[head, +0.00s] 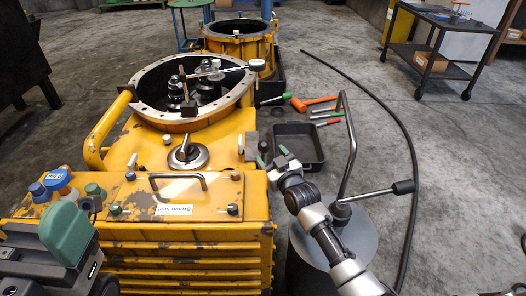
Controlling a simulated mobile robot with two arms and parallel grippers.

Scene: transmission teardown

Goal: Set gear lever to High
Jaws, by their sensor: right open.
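A short lever (185,148) stands up from a round silver boss (187,158) on top of the yellow transmission housing (225,128). It looks like the gear lever, but I see no High or Low marking, so I cannot tell its setting. My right gripper (272,157) is open and empty, just right of the housing edge and apart from the lever. A dark grey part with a green pad at the lower left looks like my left gripper (68,236); its fingertips are not clear.
A black tray (297,147) and several coloured-handled tools lie on the floor right of the housing. A grey drum (350,235) with a bent pipe and a black-handled bar (385,191) stands near my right arm. Bottles (58,182) and a metal handle (178,180) top the yellow cabinet.

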